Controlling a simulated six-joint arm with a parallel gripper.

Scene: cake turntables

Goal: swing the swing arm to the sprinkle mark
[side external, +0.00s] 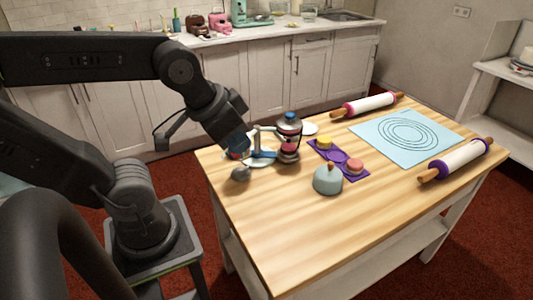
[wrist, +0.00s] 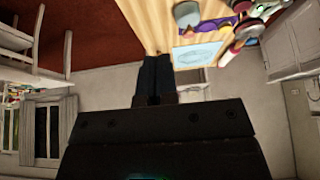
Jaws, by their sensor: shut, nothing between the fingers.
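The cake turntable (side external: 262,160) stands near the far left corner of the wooden table. A pale post and bar, which look like the swing arm (side external: 256,136), rise over it and reach right toward a dark jar with a blue lid (side external: 290,125). A pink-and-dark round piece (side external: 289,149) is below the jar. My gripper (side external: 239,152) is at the turntable's left side, close to the swing arm; I cannot tell whether they touch. In the wrist view my gripper's fingers (wrist: 154,72) are together and empty. The sprinkle mark cannot be made out.
A grey round knob (side external: 240,174) is at the table's left edge. A purple tray (side external: 350,174) holds yellow and pink cakes. A teal dome (side external: 328,181) stands before it. A blue mat (side external: 372,128) lies between two rolling pins (side external: 366,105). The front table is clear.

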